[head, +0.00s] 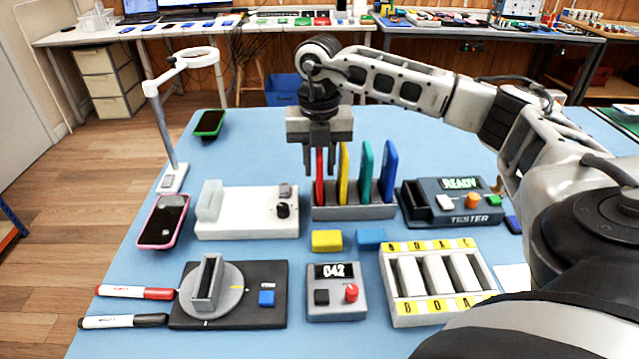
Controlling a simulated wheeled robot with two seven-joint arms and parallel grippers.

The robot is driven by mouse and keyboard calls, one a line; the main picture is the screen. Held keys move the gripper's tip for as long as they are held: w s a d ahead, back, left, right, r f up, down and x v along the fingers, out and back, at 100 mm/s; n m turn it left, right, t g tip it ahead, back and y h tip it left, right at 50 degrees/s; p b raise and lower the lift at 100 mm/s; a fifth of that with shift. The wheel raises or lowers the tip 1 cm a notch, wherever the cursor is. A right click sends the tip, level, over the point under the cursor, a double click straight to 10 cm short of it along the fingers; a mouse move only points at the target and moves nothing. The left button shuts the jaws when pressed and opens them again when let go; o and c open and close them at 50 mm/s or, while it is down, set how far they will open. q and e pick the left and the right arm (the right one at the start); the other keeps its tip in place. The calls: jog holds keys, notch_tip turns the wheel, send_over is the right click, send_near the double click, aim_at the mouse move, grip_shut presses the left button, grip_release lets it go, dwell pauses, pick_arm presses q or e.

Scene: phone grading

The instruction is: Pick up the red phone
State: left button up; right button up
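The red phone (320,186) stands upright at the left end of a grey rack (354,212). Yellow, teal and blue phones stand beside it in the same rack. My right gripper (321,168) comes down from above over the red phone. Its two fingers are apart, one on each side of the phone's upper part. I cannot tell whether either finger touches it. The gripper hides the phone's top edge. My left gripper is not in view.
A white device (247,222) stands left of the rack and a tester box (462,211) close to its right. Yellow (326,240) and blue (369,238) blocks lie in front. A pink-edged phone (162,222) lies at left. The blue mat behind the rack is mostly clear.

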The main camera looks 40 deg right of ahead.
grip_shut()
jog(key=shift+r+p, duration=2.05)
jog(key=shift+r, duration=0.35)
